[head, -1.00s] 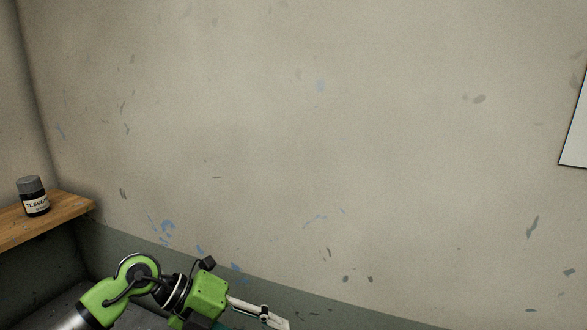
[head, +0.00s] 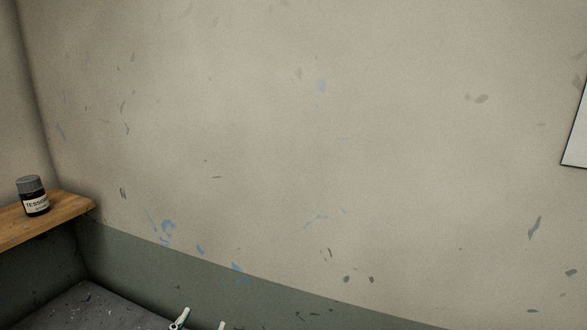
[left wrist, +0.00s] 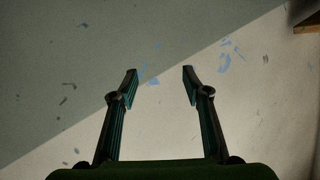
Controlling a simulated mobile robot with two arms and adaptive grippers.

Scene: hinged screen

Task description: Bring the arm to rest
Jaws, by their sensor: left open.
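My left gripper (head: 200,322) shows only by its pale fingertips at the bottom edge of the head view. Its two fingers stand apart with nothing between them. In the left wrist view the left gripper (left wrist: 160,85) is open and empty, its dark fingers pointing at the wall. The rest of the left arm is below the head view. My right gripper is in neither view.
A dark jar with a grey lid (head: 33,196) stands on a wooden shelf (head: 50,220) at the left. The speckled wall (head: 300,140) fills most of the head view, with a green lower band (head: 200,275). A white panel (head: 576,130) hangs at the right edge.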

